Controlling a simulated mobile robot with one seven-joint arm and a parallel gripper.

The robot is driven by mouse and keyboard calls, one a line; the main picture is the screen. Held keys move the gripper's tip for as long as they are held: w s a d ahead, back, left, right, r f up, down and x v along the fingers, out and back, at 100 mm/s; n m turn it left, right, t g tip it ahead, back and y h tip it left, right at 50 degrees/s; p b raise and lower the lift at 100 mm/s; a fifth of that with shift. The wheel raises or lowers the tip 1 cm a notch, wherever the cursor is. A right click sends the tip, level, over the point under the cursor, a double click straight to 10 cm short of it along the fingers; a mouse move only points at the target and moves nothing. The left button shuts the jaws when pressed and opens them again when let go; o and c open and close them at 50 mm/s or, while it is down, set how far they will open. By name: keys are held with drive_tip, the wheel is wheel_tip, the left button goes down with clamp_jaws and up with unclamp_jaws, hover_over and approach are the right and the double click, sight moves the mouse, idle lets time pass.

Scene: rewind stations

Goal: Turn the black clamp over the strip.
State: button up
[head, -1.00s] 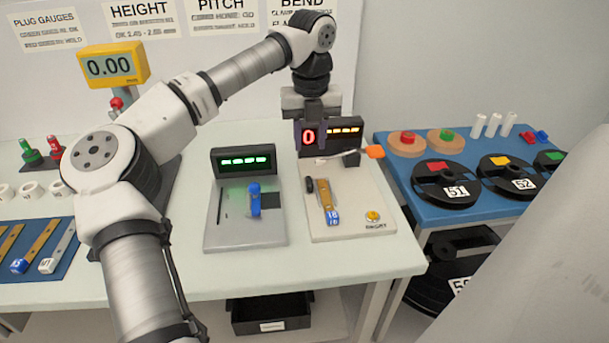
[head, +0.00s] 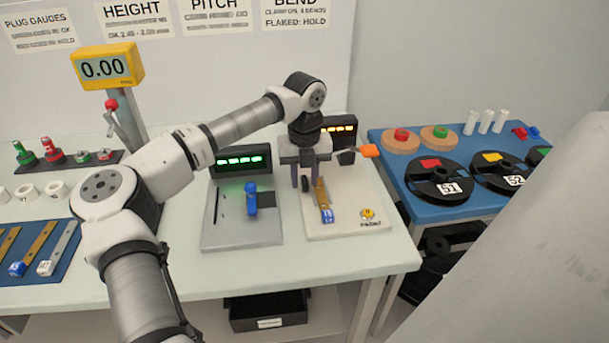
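The brass strip (head: 321,194) with a blue numbered end lies on the pale plate of the bend station. The small black clamp (head: 305,184) stands beside the strip's left side, not over it. My gripper (head: 304,173) points down above the back of this plate. Its two fingers are apart, and it looks open and empty. The fingertips are close to the clamp in the picture; I cannot tell whether they touch it. The gripper hides the back end of the strip and part of the station's display.
An orange-tipped lever (head: 368,151) sticks out right of my gripper. A round yellow button (head: 367,213) is at the plate's front right. The grey station with a blue handle (head: 251,199) stands close on the left. A blue table (head: 465,218) with reels is to the right.

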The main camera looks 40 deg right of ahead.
clamp_jaws()
drive_tip(key=shift+m, duration=0.4)
drive_tip(key=m+b, duration=0.1)
drive_tip(key=m, duration=0.5)
drive_tip(key=shift+m, duration=0.3)
drive_tip(key=m, duration=1)
drive_tip(key=shift+r, duration=0.1)
